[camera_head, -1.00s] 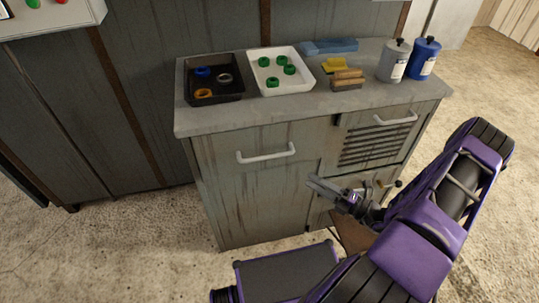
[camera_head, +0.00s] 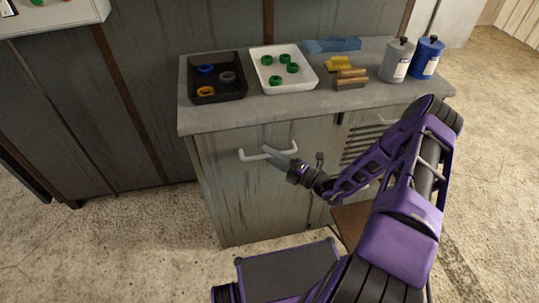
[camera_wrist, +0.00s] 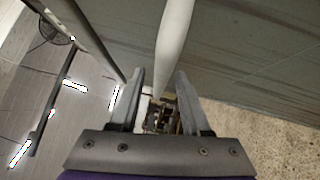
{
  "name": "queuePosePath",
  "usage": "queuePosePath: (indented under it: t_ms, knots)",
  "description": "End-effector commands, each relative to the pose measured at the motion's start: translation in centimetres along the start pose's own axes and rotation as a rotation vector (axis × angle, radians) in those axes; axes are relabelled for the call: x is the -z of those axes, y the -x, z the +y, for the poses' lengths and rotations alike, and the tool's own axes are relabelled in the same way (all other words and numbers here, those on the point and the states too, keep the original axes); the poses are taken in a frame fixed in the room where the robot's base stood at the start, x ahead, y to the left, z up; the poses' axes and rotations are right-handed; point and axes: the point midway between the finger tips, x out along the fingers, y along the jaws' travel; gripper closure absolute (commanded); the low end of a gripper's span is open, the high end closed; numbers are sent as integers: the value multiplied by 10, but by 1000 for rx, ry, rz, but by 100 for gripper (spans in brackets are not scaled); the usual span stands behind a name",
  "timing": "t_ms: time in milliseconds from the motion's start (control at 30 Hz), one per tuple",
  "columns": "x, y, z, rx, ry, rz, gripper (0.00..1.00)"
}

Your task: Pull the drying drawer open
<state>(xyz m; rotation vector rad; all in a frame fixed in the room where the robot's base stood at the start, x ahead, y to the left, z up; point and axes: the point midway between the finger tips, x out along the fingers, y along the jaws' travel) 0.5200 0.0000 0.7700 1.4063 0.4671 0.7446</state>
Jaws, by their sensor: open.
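The grey cabinet front on the left (camera_head: 240,195) carries a white bar handle (camera_head: 250,156) and looks closed. I cannot tell from a label which is the drying drawer. My gripper (camera_head: 270,153) is open at the left handle, its fingertips overlapping the bar in the head view. In the wrist view the white handle (camera_wrist: 174,45) runs between the two spread fingers of my gripper (camera_wrist: 160,80). I cannot tell whether either finger touches it.
On the worktop (camera_head: 232,118) stand a black tray (camera_head: 217,97) and a white tray (camera_head: 262,82) with coloured rings, a yellow sponge (camera_head: 338,63), wooden brushes (camera_head: 350,83), and grey (camera_head: 396,65) and blue (camera_head: 427,62) bottles. The floor (camera_head: 120,240) left of the cabinet is clear.

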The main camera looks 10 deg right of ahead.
Motion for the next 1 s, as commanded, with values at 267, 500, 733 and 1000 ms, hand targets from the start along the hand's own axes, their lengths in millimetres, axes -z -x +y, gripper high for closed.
queuePosePath:
  t_ms: [267, 500, 733, 1000]
  knots:
    - [0, -2, 0, 0, 0, 0, 53]
    - [0, -2, 0, 0, 0, 0, 94]
    - [0, -2, 0, 0, 0, 0, 100]
    - [0, -2, 0, 0, 0, 0, 100]
